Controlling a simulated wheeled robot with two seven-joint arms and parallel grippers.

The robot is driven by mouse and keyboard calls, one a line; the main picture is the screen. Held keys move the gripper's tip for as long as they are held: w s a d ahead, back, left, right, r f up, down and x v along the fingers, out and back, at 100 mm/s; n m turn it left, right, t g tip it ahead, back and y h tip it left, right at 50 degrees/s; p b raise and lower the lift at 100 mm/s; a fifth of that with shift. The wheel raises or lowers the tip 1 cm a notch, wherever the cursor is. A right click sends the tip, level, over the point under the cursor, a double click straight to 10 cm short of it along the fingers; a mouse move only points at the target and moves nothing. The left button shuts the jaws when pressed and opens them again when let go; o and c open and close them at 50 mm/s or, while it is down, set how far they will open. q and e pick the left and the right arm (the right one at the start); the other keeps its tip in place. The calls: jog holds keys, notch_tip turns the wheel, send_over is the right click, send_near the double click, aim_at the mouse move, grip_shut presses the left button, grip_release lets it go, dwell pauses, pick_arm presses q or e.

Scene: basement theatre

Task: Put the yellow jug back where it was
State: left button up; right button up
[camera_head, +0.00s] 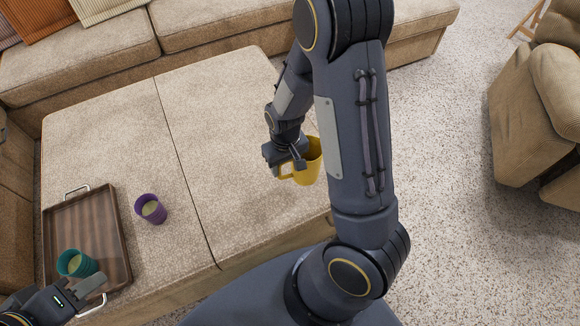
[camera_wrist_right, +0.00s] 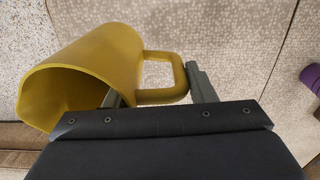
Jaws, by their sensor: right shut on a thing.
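The yellow jug (camera_head: 312,163) is at the right part of the beige ottoman in the head view, partly hidden by my right arm. My right gripper (camera_head: 292,163) is shut on its handle. The right wrist view shows the jug (camera_wrist_right: 95,70) with its handle between the two fingers of the right gripper (camera_wrist_right: 160,90). I cannot tell whether the jug touches the ottoman or hangs just above it. My left gripper (camera_head: 82,292) is at the bottom left, beside a teal cup (camera_head: 76,264); its jaw opening is unclear.
A brown wooden tray (camera_head: 95,225) with metal handles lies on the ottoman (camera_head: 205,120) at the left, with the teal cup at its near end. A purple cup (camera_head: 151,209) stands right of the tray. The ottoman's middle is clear. A sofa (camera_head: 100,55) runs behind.

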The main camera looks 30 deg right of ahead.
jog(key=w+d+f+b, duration=0.2)
jog(key=w+d+f, duration=0.1)
jog(key=f, duration=0.6)
jog(key=shift+w+d, duration=0.25)
jog(key=shift+w, duration=0.3)
jog(key=shift+f+b, duration=0.1)
jog(key=shift+b, duration=0.2)
jog(key=shift+f, duration=0.15)
jog(key=o, duration=1.5)
jog(key=shift+o, duration=0.2)
